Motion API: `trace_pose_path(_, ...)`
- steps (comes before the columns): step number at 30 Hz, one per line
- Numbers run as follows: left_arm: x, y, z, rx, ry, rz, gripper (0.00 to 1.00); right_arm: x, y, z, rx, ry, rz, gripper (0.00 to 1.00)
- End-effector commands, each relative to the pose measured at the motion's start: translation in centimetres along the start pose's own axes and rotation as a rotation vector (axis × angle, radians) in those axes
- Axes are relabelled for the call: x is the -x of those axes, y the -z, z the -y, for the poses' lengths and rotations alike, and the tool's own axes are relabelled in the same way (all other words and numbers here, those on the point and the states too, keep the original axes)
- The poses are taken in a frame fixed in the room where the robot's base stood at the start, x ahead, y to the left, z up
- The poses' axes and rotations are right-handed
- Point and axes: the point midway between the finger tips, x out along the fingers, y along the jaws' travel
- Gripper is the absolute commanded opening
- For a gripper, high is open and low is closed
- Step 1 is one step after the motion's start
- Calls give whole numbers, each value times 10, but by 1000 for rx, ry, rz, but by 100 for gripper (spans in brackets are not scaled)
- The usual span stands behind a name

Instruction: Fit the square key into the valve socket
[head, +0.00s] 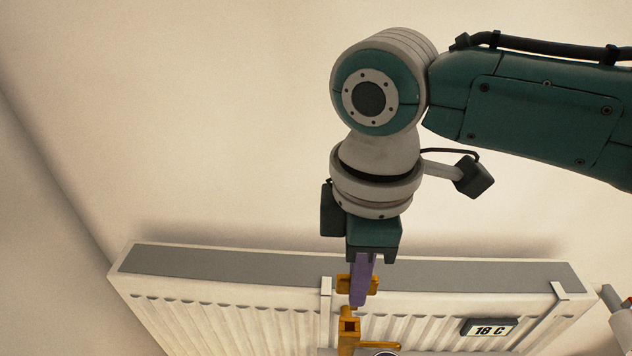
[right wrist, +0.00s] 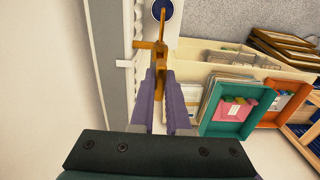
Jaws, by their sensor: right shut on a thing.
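My right gripper (head: 358,300) comes down from above in the head view, its purple fingers shut on the brass key (head: 372,285). The key's yellow ends show on both sides of the fingers. The brass valve socket (head: 348,338) stands just below, upright, with a dark square opening at its top. The opening looks empty, and the key appears above it and apart. The key's lower end is hidden by the fingers. In the right wrist view the gripper (right wrist: 163,75) has brass parts between and beyond its fingers; key and valve overlap there. My left gripper is not in view.
A brass lever (head: 384,346) sits beside the socket. In the right wrist view a green tray (right wrist: 228,128) and wooden racks stand at right.

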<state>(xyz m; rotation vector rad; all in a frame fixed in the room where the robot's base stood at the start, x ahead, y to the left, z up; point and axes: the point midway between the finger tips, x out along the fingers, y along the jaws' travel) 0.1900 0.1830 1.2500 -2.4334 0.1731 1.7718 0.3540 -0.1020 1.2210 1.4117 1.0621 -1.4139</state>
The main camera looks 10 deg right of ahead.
Motion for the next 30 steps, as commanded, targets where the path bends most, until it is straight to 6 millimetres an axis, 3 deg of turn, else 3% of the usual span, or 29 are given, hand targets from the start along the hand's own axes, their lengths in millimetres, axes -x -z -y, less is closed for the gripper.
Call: trace_pose_path(30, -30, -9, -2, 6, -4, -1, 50, -46, 0, 1, 0, 2, 0, 0)
